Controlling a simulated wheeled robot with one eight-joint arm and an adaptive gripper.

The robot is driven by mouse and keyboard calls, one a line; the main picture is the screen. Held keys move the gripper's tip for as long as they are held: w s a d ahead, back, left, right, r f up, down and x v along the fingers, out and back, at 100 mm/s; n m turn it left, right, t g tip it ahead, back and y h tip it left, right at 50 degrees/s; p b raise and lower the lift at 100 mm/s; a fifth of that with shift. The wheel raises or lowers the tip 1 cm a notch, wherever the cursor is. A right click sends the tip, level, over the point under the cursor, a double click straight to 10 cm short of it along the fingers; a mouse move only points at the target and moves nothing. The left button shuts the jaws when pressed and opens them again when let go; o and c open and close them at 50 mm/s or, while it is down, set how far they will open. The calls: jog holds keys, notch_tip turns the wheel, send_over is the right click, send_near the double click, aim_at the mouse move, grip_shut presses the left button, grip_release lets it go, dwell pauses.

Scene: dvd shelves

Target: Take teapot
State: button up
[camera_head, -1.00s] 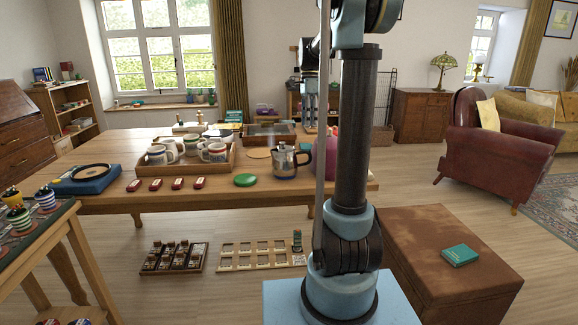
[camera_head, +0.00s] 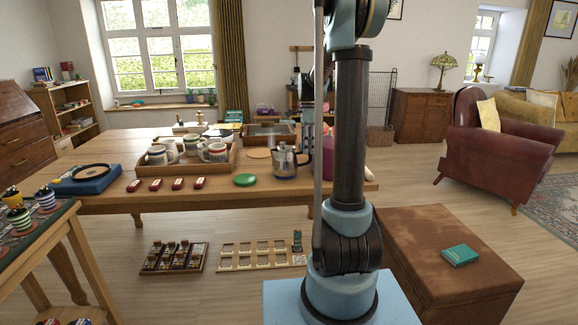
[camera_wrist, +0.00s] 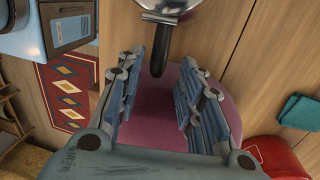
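A silver metal pot with a black handle (camera_head: 284,162), which I take for the teapot, stands upright on the wooden table. In the wrist view the silver pot (camera_wrist: 172,7) shows at the top edge, mostly cut off. Its dark handle (camera_wrist: 158,58) points down toward the gap between my fingers. My gripper (camera_wrist: 161,72) is open, with one finger on either side of that gap and nothing held. In the head view my gripper (camera_head: 308,122) hangs just right of the pot, partly hidden by my arm. I cannot tell whether it touches the handle.
A magenta object (camera_wrist: 155,125) lies below my gripper in the wrist view; my arm partly hides it in the head view. A green disc (camera_head: 245,180) and a wooden tray (camera_head: 229,168) with mugs sit left of the pot. A wooden box (camera_head: 287,130) stands behind.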

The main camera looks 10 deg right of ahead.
jog(key=shift+s+a+f, duration=0.1)
jog(key=shift+s+f, duration=0.1)
jog(key=shift+f, duration=1.3)
jog(key=shift+s+a+f, duration=0.1)
jog(key=shift+s+f, duration=0.05)
jog(key=shift+f, duration=1.3)
jog(key=shift+c, duration=0.5)
grip_shut()
